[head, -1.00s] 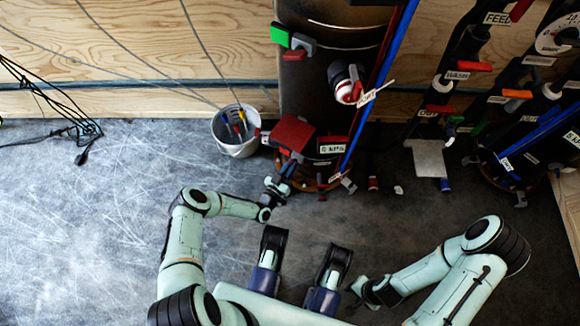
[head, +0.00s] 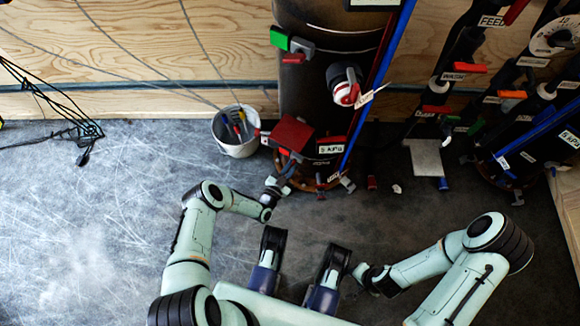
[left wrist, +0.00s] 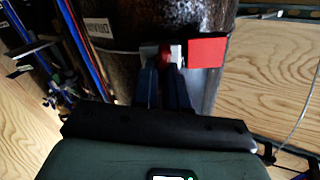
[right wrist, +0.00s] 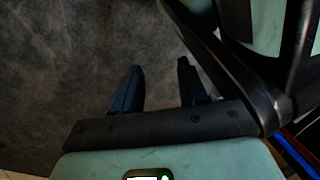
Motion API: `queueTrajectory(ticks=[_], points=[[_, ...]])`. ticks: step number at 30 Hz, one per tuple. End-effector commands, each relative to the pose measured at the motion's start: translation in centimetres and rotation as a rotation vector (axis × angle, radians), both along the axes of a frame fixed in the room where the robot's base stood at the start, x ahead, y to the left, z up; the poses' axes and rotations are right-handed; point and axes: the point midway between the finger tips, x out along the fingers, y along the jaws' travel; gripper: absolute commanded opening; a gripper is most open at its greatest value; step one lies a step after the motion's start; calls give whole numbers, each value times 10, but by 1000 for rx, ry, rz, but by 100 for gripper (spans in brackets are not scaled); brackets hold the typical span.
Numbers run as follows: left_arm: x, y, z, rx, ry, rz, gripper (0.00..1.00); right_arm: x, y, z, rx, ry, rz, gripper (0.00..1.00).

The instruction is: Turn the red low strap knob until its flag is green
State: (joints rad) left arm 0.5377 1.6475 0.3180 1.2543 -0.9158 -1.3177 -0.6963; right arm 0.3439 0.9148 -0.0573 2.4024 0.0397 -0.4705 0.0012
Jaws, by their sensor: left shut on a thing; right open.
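The low strap knob (left wrist: 165,56) shows in the left wrist view as a small red and grey piece on the dark tank. A red flag (left wrist: 207,52) stands beside it. In the head view the red flag (head: 292,133) is low on the tank's front. My left gripper (left wrist: 163,72) is shut on the knob, with a blue finger on each side. The fingers partly hide the knob. In the head view my left gripper (head: 283,181) reaches the tank's base. My right gripper (right wrist: 160,68) is open and empty over the dark floor.
The dark tank (head: 325,25) carries a green flag (head: 279,37) higher up and a red-and-white knob (head: 345,88). A white bucket (head: 236,143) with tools stands left of the tank. Pipes with labelled red handles (head: 470,68) stand at right. The floor (head: 90,220) at left is mostly clear.

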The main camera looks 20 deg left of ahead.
Motion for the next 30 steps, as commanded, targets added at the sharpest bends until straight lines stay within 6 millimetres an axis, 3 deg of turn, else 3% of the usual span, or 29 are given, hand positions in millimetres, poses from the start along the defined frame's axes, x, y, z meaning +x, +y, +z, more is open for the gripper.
queueTrajectory(ticks=[11, 12, 14, 15, 25, 30], points=[[0, 1, 0, 7, -2, 1, 0, 1, 0, 0, 0, -2, 0, 43], [0, 1, 0, 7, -2, 1, 16, 1, 0, 0, 0, -2, 0, 43], [0, 1, 0, 7, -2, 1, 35, 1, 0, 0, 0, -2, 0, 43], [0, 1, 0, 6, -2, 1, 38, 1, 0, 0, 0, -1, 0, 43], [-4, 1, 0, 6, -1, 0, 38, 2, 0, 2, 0, -7, 0, 43], [-26, 7, 1, 5, 3, 0, 38, 17, 2, 14, -3, -57, 5, 43]])
